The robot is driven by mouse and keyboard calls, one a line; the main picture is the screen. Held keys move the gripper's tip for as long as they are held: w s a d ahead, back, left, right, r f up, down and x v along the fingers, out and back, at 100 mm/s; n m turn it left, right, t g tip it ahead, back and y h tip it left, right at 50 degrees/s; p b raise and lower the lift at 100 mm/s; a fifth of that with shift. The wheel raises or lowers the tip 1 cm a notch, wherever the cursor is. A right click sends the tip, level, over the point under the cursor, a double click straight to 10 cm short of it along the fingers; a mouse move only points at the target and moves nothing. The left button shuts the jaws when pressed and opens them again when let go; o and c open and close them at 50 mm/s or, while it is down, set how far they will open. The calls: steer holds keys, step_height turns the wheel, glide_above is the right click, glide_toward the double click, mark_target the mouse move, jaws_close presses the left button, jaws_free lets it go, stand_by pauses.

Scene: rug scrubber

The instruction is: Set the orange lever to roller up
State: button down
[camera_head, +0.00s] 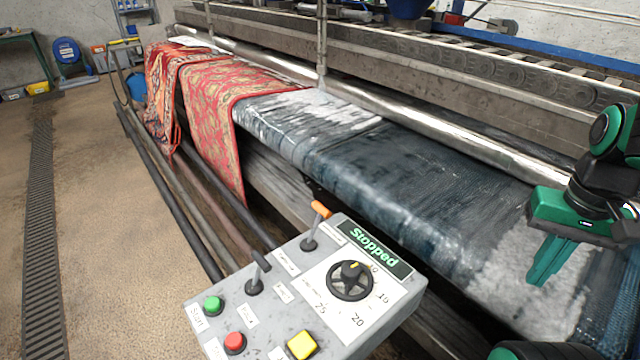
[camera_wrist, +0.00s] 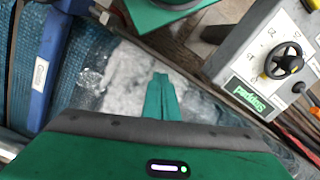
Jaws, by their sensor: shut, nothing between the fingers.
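My gripper (camera_head: 537,282) is green, shut and empty. It hangs over the foamy blue rug at the right, well apart from the lever. In the wrist view my gripper (camera_wrist: 160,78) points at white foam, and the control box (camera_wrist: 232,62) shows at upper right.
The box also bears a black-handled lever (camera_head: 259,275), a black dial (camera_head: 350,281), green (camera_head: 212,305), red (camera_head: 234,342) and yellow (camera_head: 302,345) buttons, and a display (camera_head: 374,248) reading "Stopped". A steel roller (camera_head: 440,130) runs above the rugs. Floor at left is clear.

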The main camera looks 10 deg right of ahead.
steer(key=shift+w+d, duration=0.25)
steer(key=shift+w, duration=0.15)
steer(key=w+a+n+y, duration=0.4)
steer(key=w+a+n, duration=0.3)
steer(key=w+a, duration=0.3)
steer(key=w+a+r+n+t+y, duration=0.1)
steer(key=w+a+n+y, duration=0.2)
steer(key=w, duration=1.6)
steer(key=a+n, duration=0.4)
steer(key=a, duration=0.4)
steer(key=shift+w+r+n+y, duration=0.15)
steer(key=shift+r+n+y, duration=0.15)
steer(key=shift+y, duration=0.1)
steer(key=shift+a, duration=0.1)
